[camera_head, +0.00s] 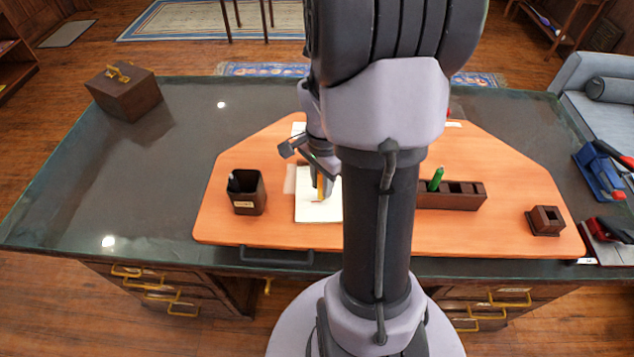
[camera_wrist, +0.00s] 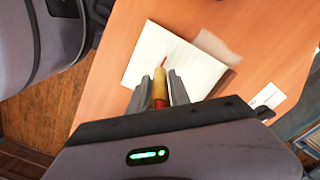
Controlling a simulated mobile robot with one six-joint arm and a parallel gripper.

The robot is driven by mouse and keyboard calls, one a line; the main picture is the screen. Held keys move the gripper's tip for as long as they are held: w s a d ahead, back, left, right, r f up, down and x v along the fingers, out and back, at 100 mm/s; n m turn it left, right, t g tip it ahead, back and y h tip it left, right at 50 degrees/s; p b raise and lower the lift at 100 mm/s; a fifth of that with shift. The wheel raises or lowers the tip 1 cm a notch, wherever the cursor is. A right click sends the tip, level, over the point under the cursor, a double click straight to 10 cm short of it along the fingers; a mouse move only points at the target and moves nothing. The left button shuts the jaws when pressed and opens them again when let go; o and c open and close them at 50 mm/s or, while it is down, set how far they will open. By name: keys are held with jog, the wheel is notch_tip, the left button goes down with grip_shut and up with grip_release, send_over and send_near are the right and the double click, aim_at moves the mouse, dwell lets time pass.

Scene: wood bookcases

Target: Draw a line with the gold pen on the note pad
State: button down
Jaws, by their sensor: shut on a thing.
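The note pad (camera_head: 306,211) lies on the orange desk mat, left of my arm's column. In the wrist view the white pad (camera_wrist: 190,72) lies below the fingertips. My gripper (camera_wrist: 160,84) is shut on the gold pen (camera_wrist: 160,90), which points down at the pad. The pen (camera_head: 320,187) also shows in the head view, over the pad. A short thin red streak shows at the pen's front end; I cannot tell whether it is the tip or a mark on the paper. Whether the tip touches the pad is unclear.
A dark pen cup (camera_head: 247,193) stands left of the pad on the orange mat (camera_head: 400,235). A dark wooden organizer (camera_head: 452,197) with a green item (camera_head: 436,179) is at right, and a small wooden block holder (camera_head: 545,220) stands further right. A wooden box (camera_head: 124,93) sits at far left.

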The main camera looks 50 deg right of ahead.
jog(key=shift+s+d, duration=1.05)
jog(key=shift+w+a+b, duration=0.4)
jog(key=shift+w+a, duration=1.6)
jog(key=shift+w, duration=0.05)
notch_tip(320, 180, up, 8)
jog(key=p, duration=0.6)
notch_tip(320, 180, down, 7)
jog(key=b, duration=0.5)
jog(key=shift+r+b, duration=0.1)
jog(key=shift+b, duration=0.25)
jog(key=shift+f+b, duration=0.55)
jog(key=shift+f, duration=0.05)
dwell(0.7)
